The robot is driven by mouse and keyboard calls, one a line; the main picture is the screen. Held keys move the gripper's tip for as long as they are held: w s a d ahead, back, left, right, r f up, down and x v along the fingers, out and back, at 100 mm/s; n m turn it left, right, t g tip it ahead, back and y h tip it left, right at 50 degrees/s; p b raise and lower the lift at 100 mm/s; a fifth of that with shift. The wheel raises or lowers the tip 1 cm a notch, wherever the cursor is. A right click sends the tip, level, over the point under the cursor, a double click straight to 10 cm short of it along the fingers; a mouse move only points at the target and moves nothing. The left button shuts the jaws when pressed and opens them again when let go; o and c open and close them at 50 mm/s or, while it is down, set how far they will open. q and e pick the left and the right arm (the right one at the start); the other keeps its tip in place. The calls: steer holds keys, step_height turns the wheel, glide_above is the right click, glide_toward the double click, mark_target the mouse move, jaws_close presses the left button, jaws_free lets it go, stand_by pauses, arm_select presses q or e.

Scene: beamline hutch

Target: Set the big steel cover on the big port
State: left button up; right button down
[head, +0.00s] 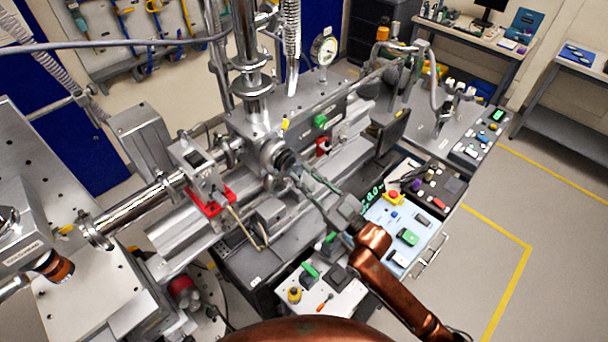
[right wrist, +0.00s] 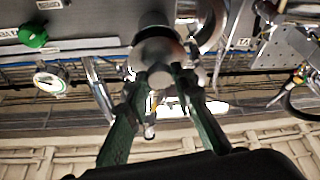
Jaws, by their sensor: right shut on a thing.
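My right gripper (head: 294,171) reaches in from the lower right to the front face of the steel chamber. Its green fingers are shut on the small round knob (right wrist: 160,76) of the big steel cover (right wrist: 157,52), which shows as a round steel disc in the right wrist view. In the head view the cover (head: 285,158) looks small and dark, right at the big port (head: 268,154), a round steel flange. The cover hides part of the port, and I cannot tell whether they touch. My left gripper is not in view.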

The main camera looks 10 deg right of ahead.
steer(key=shift+w+a, duration=0.25)
steer(key=shift+w, duration=0.15)
stand_by(0.8)
steer(key=c, duration=1.6)
jaws_free()
